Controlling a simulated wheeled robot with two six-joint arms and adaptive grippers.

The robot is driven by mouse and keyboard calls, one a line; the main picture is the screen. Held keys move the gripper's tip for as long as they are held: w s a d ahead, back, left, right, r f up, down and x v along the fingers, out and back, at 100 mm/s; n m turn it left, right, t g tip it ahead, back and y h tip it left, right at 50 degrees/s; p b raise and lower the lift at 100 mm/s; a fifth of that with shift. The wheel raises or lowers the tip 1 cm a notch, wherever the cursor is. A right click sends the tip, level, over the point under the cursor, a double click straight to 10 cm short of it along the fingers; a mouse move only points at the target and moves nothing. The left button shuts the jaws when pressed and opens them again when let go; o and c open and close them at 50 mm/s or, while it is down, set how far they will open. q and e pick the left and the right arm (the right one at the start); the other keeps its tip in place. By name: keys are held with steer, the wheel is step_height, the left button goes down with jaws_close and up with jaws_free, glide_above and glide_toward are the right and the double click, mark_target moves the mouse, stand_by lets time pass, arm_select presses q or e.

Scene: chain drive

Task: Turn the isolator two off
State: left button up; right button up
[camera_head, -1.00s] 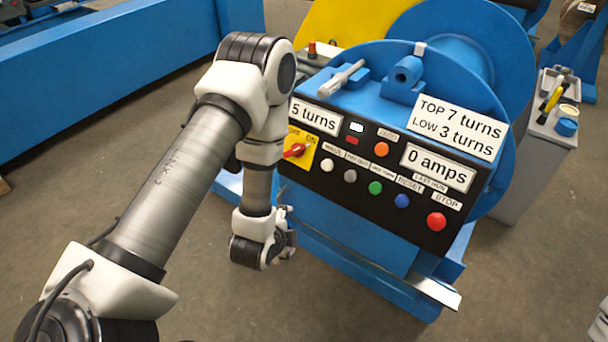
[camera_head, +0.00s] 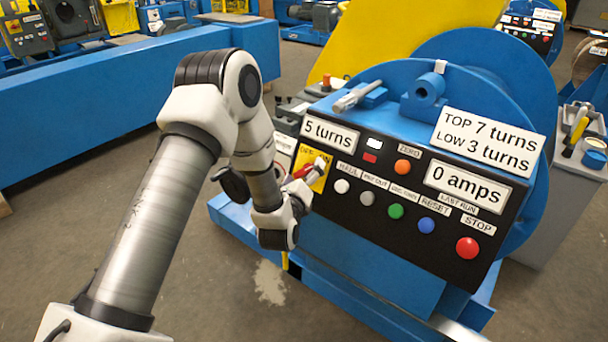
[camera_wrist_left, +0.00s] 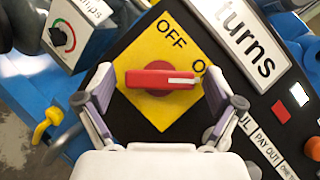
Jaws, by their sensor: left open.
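A rotary isolator with a red handle (camera_wrist_left: 150,79) on a yellow plate (camera_wrist_left: 160,40) is on the black control panel; the plate also shows in the head view (camera_head: 317,184). The plate reads OFF and a second word starting with O, partly covered by a finger. The handle's white-marked end points towards that second word. My left gripper (camera_wrist_left: 158,95) is open, with one finger at each end of the handle; contact cannot be told. In the head view my left gripper (camera_head: 303,176) covers part of the isolator. My right gripper is out of view.
Right of the isolator the panel has several push buttons, including a red stop button (camera_head: 467,248), and a "0 amps" display (camera_head: 467,188). A dial box (camera_wrist_left: 72,35) stands beside the plate. Another panel with a yellow plate (camera_head: 25,22) is far left.

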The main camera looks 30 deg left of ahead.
arm_select(q)
steer(key=c, duration=1.1)
steer(key=shift+c, duration=0.2)
steer(key=shift+r+n+g+p, duration=0.3)
steer(key=shift+n+p, duration=0.3)
steer(key=shift+p, duration=0.3)
steer(key=n+g+p, duration=0.2)
steer(key=n+p, duration=0.2)
steer(key=p, duration=0.1)
steer(key=n+g+p, duration=0.3)
steer(key=n+p, duration=0.2)
steer(key=p, duration=0.1)
steer(key=n+g+p, duration=0.2)
steer(key=n+p, duration=0.2)
steer(key=p, duration=0.2)
steer(key=shift+r+n+g, duration=0.15)
steer(key=shift+n+g, duration=0.15)
steer(key=shift+g, duration=0.1)
steer(key=shift+f+n+g+h+p, duration=0.2)
steer(key=shift+n+g+h+p, duration=0.55)
steer(key=shift+n+p, duration=0.5)
steer(key=shift+f, duration=0.1)
